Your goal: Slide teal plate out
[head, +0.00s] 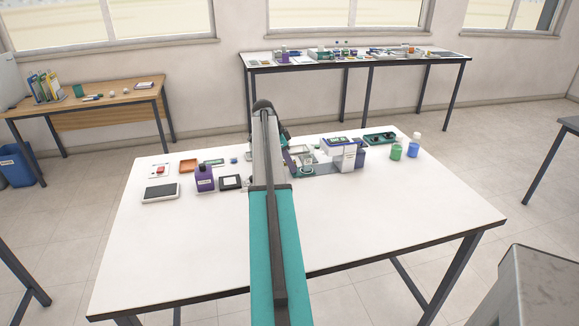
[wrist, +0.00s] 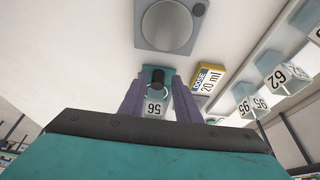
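In the wrist view a small teal plate (wrist: 167,74) shows between and just beyond my fingertips. Whether the fingers touch the block or the plate's edges cannot be told. In the head view my arm hides much of this spot.
A yellow-edged "DOSE 20 ml" card (wrist: 208,78) lies close to the right finger. Several numbered blocks (wrist: 278,75) stand farther right. A grey round-dished device (wrist: 170,25) is beyond.

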